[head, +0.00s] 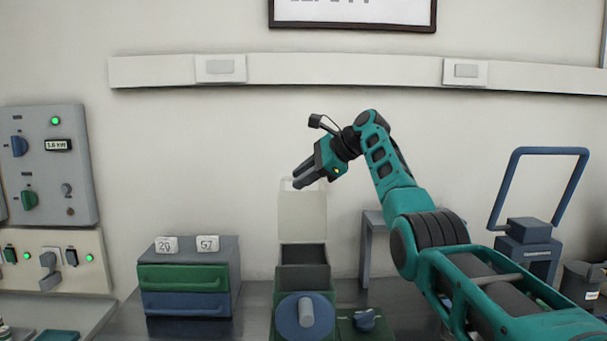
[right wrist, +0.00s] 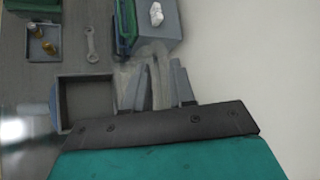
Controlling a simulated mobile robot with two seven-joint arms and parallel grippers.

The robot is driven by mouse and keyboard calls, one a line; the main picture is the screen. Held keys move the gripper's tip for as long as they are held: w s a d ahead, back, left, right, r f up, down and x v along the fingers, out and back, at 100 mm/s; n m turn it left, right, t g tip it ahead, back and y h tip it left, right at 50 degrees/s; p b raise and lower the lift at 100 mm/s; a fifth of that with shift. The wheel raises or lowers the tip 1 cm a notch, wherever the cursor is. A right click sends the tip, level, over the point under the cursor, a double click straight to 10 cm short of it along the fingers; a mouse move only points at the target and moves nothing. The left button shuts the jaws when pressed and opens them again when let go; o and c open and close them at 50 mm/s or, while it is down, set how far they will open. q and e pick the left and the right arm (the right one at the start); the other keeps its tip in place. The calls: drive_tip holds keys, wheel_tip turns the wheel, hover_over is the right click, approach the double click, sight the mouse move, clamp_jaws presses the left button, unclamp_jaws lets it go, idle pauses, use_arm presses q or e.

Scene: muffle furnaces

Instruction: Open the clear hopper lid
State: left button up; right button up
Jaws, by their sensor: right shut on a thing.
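The clear hopper lid (head: 302,218) is a frosted, see-through panel standing upright at the back of the dark hopper box (head: 303,254). The box's top is uncovered, and its empty-looking inside shows in the right wrist view (right wrist: 88,100). My right gripper (head: 300,180) is at the lid's top edge, shut on it. In the right wrist view the fingers (right wrist: 165,88) are beside the pale lid (right wrist: 130,78); the exact contact is hard to make out. My left gripper is in neither view.
A blue hand wheel (head: 301,316) is on the hopper's front. A drawer unit (head: 190,275) with two number tags stands to the left. A grey stand (head: 366,245) and a blue-framed device (head: 527,237) are to the right. A wrench (right wrist: 91,44) and small tray (right wrist: 42,57) lie nearby.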

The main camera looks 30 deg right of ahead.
drive_tip(key=o, duration=0.4)
drive_tip(key=shift+f, duration=0.8)
drive_tip(key=shift+c, duration=0.2)
drive_tip(key=shift+d+r, duration=0.1)
drive_tip(key=shift+r, duration=0.05)
drive_tip(key=b+v, duration=0.1)
drive_tip(key=v, duration=1.2)
drive_tip(key=shift+w+r, duration=0.15)
drive_tip(key=shift+r, duration=0.1)
